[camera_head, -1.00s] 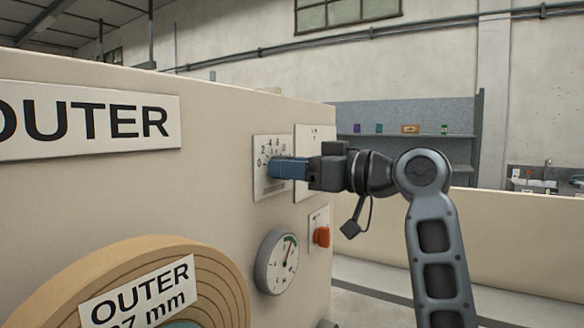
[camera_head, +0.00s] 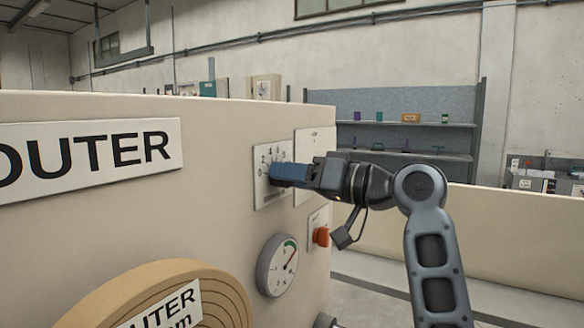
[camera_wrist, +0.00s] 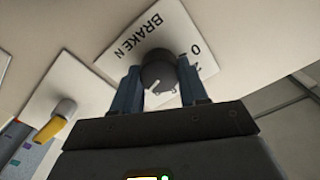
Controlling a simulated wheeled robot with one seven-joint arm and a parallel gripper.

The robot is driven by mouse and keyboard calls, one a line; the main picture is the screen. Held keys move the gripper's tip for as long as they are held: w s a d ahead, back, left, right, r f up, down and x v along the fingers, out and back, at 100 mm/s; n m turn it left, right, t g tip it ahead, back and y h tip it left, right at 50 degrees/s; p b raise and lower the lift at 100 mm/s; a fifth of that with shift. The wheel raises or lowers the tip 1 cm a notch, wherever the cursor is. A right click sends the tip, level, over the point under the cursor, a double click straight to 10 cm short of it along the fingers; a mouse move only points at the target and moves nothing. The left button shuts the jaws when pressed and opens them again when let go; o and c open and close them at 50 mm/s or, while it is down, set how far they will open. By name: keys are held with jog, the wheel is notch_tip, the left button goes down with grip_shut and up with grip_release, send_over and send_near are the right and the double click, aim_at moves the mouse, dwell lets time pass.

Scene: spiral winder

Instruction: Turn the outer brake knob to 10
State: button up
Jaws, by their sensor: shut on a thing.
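The brake dial is a white plate (camera_head: 263,198) with numbers in an arc, on the beige machine panel right of the OUTER sign (camera_head: 85,155). My gripper (camera_head: 274,173) is at the dial, its blue fingers covering the knob in the head view. In the wrist view, the dark round knob (camera_wrist: 158,72) sits between the two fingers of my gripper (camera_wrist: 160,82), which are shut on it. A pale pointer mark shows on the knob's face. The plate (camera_wrist: 122,42) reads BRAKE N, with a 0 visible. The number the pointer indicates cannot be read.
A wound roll (camera_head: 165,300) bulges at lower left. A yellow-orange knob (camera_wrist: 50,127) is near the fingers in the wrist view.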

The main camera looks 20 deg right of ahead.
jog(key=shift+m, duration=0.3)
jog(key=o, duration=1.1)
jog(key=shift+c, duration=0.2)
jog(key=b+v, duration=0.1)
jog(key=v, duration=0.6)
jog(key=shift+s+d, duration=0.25)
jog(key=shift+s, duration=0.05)
